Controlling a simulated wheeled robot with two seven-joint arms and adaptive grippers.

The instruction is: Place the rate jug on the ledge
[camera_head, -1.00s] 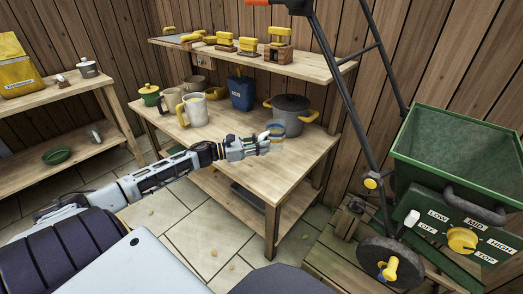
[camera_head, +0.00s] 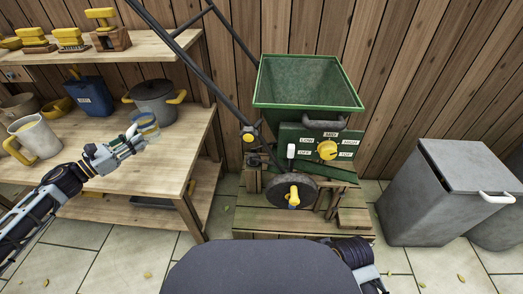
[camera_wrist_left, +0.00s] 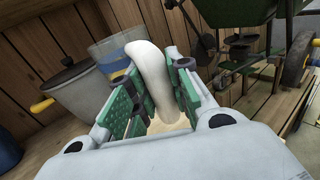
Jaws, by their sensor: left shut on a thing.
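The rate jug (camera_head: 148,126) is a small clear jug with a blue band and a cream handle. My left gripper (camera_head: 133,141) is shut on its handle and holds it above the front part of the wooden bench, in front of the grey pot. In the left wrist view the cream handle (camera_wrist_left: 152,72) stands between the green finger pads, and the clear body (camera_wrist_left: 113,50) is beyond it, partly hidden. A low wooden stand (camera_head: 270,221) under the green hopper has a flat front edge; I cannot tell whether this is the ledge. My right gripper is out of view.
The grey pot (camera_head: 155,101), a cream mug (camera_head: 37,138) and a blue container (camera_head: 86,96) stand on the bench (camera_head: 115,178). A black handle bar slants above. The green hopper (camera_head: 308,82) stands centre, a grey bin (camera_head: 445,190) right. Floor between is clear.

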